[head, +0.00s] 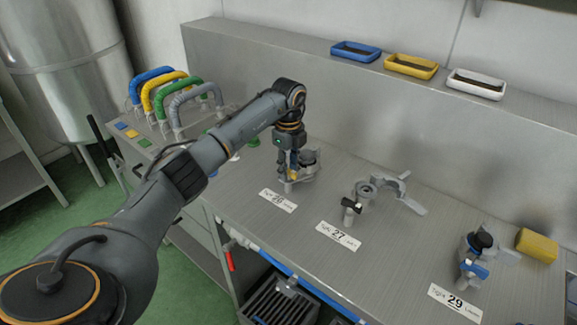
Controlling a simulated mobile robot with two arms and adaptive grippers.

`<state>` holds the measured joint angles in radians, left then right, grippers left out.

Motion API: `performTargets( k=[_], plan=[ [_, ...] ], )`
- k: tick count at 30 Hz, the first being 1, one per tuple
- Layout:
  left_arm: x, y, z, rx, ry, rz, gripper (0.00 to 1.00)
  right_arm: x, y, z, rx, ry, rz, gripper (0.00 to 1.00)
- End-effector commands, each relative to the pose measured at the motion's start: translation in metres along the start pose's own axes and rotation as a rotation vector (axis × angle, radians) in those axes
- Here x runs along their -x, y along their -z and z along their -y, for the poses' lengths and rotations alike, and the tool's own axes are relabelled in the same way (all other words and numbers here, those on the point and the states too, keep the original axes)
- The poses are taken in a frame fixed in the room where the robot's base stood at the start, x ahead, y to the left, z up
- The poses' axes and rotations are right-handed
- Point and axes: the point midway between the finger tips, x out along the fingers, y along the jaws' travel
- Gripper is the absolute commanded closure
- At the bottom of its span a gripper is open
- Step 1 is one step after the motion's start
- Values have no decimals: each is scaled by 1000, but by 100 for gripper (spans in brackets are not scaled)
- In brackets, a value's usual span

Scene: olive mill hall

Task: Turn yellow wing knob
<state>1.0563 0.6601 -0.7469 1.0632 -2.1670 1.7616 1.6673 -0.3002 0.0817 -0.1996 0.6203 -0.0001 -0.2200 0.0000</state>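The yellow wing knob (293,174) shows as a small yellow patch on a grey metal fitting (311,170) behind the label reading 26 (278,200). My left gripper (288,168) points down right at this knob, and its fingers cover most of it. The picture is too small to tell whether the fingers are closed on the knob or only around it. My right gripper is not in view.
A fitting with a black knob (351,204) stands behind label 27 (338,235). One with a blue knob (476,269) stands behind label 29 (455,302), near a yellow sponge-like block (537,245). Coloured hoses (150,74) stand left; trays (411,65) line the back ledge.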

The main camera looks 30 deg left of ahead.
Motion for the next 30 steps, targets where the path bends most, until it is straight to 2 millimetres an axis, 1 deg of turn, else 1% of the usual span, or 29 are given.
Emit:
performTargets(
  k=[2,3,4,7,8,20,26,30],
  plan=[
    [0,0,0,0,0,0,68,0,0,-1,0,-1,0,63],
    [0,0,0,0,0,0,72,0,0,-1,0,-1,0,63],
    [0,0,0,0,0,0,78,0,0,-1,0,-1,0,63],
    [0,0,0,0,0,0,98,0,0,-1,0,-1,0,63],
    [0,0,0,0,0,0,100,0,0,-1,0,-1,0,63],
    [1,0,0,-32,0,-1,100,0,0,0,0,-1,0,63],
    [1,0,0,-132,0,0,100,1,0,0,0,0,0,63],
    [1,0,0,-243,0,0,100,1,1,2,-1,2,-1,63]
  ],
)
